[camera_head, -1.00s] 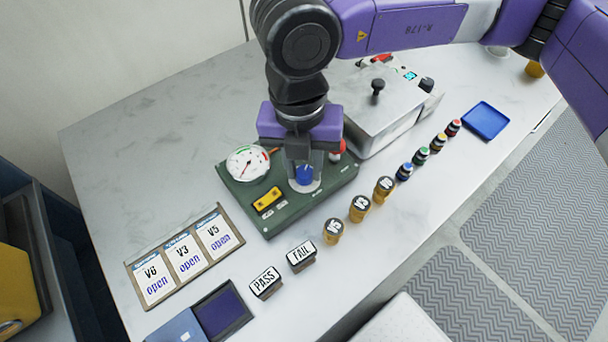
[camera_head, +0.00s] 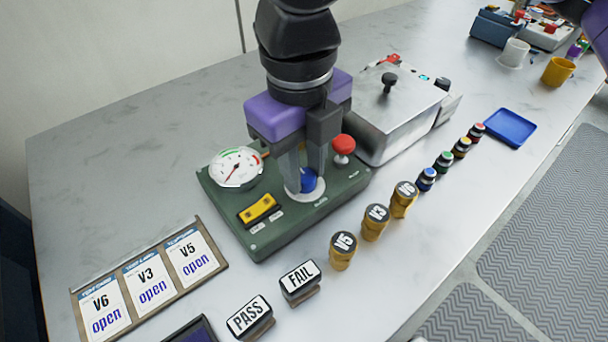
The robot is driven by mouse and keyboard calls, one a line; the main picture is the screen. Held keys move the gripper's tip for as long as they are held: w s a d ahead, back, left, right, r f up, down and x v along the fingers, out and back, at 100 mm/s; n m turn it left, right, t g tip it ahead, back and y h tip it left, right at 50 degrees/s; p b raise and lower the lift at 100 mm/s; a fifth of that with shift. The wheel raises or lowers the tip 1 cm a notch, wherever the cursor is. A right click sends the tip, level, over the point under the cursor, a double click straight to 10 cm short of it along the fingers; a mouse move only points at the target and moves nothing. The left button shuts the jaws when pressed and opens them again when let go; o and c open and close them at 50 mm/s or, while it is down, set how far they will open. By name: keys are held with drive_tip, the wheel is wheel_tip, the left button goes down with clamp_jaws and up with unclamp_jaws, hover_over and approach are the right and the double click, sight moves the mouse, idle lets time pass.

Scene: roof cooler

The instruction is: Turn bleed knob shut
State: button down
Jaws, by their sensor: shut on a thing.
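The blue bleed knob (camera_head: 308,182) sits on a pale round base on the green panel box (camera_head: 262,238). My gripper (camera_head: 305,184) points down over the panel, its grey fingers shut on the blue knob. The fingers hide part of the knob, and its turn angle cannot be read. A white dial gauge (camera_head: 236,167) with a red needle is on the panel to the left of the knob. A yellow rocker switch (camera_head: 259,208) lies in front of the gauge. A red mushroom button (camera_head: 343,147) stands right behind the knob.
A metal box (camera_head: 400,115) with a black lid knob stands behind right. Brass weights (camera_head: 375,222), small coloured-cap bottles (camera_head: 443,161) and a blue tray (camera_head: 510,127) line the right.

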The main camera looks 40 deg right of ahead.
sight(303, 177)
drive_tip(key=shift+s+n+b, duration=0.1)
drive_tip(key=shift+n+b, duration=0.25)
drive_tip(key=shift+n, duration=0.25)
drive_tip(key=c, duration=1.1)
unclamp_jaws()
drive_tip(key=shift+a+r+p, duration=0.15)
drive_tip(key=shift+r+p, duration=0.5)
drive_tip(key=shift+r, duration=3.3)
